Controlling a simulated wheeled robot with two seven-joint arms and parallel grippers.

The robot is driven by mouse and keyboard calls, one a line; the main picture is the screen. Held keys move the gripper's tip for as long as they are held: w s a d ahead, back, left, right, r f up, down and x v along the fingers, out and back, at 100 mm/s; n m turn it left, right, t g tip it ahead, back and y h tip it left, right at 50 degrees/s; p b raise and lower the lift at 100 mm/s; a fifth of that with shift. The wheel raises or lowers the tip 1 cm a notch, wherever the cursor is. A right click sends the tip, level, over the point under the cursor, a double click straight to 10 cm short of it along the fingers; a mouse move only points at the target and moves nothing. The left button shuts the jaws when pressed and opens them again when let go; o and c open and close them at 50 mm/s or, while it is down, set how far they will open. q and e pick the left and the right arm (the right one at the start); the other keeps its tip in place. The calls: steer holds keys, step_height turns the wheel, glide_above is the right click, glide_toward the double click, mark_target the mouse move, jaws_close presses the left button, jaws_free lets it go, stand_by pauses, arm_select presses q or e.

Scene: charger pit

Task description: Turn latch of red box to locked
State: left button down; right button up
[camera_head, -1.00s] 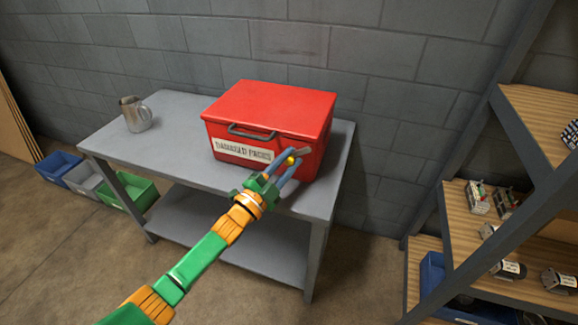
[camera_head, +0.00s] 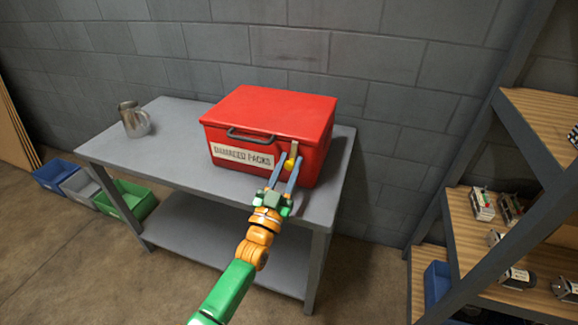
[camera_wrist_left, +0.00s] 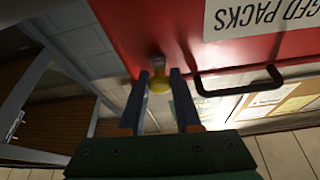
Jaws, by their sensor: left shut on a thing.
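The red box (camera_head: 270,105) stands closed on the grey table, with a white label (camera_head: 241,156) on its front face. Its latch (camera_head: 294,150) is near the front's right end, with a light upright piece and a yellow knob (camera_head: 290,164). My left gripper (camera_head: 289,161) is at the latch, shut on the yellow knob. In the left wrist view, the fingers (camera_wrist_left: 160,77) stand on both sides of the yellow knob (camera_wrist_left: 158,84), against the red front. The fingers partly hide the latch. My right gripper is not in view.
A dark handle (camera_head: 250,136) is on the box front, left of the latch. A metal jug (camera_head: 133,119) stands at the left of the grey table (camera_head: 180,150). Blue, grey and green bins sit on the floor at left. A wooden shelf unit (camera_head: 465,235) stands at right.

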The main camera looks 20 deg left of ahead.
arm_select(q)
steer(key=shift+n+y, duration=0.6)
steer(key=shift+n, duration=0.5)
steer(key=c, duration=0.6)
jaws_free()
steer(key=v, duration=0.7)
steer(key=shift+p, duration=0.3)
steer(key=shift+f, duration=0.1)
